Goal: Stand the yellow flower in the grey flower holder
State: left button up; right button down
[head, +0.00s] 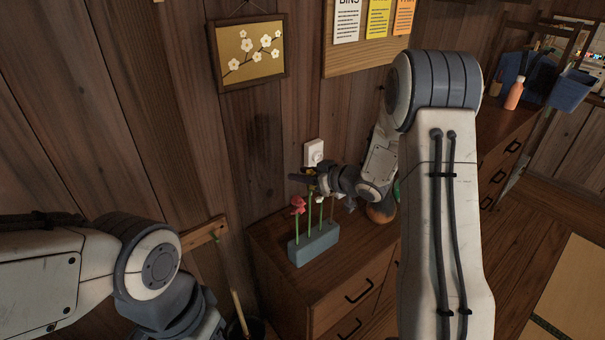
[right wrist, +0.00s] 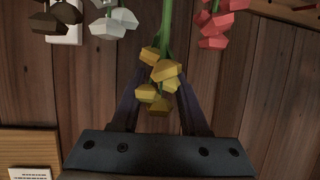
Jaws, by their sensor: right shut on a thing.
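The grey flower holder (head: 312,246) is a block on top of the wooden cabinet by the wall. My right gripper (head: 305,180) is above it, shut on the yellow flower (head: 311,184). In the right wrist view the yellow bloom (right wrist: 160,80) sits between the fingers, its green stem running away from the gripper. In the head view its stem is upright over the holder, between the red and white flowers. Its lower end appears to meet the holder's top, but I cannot tell whether it is in a hole. My left gripper is out of view.
A red flower (head: 298,206), a white flower (head: 320,200) and a brown flower (right wrist: 55,20) stand close beside the yellow one. A brown round pot (head: 381,213) is to the right, partly behind my arm. A wall switch (head: 314,152) is close behind.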

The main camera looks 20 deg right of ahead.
jog(key=shift+f+b, duration=1.1)
jog(key=shift+f, duration=0.45)
jog(key=shift+c, duration=1.7)
grip_release()
jog(key=shift+f, duration=0.1)
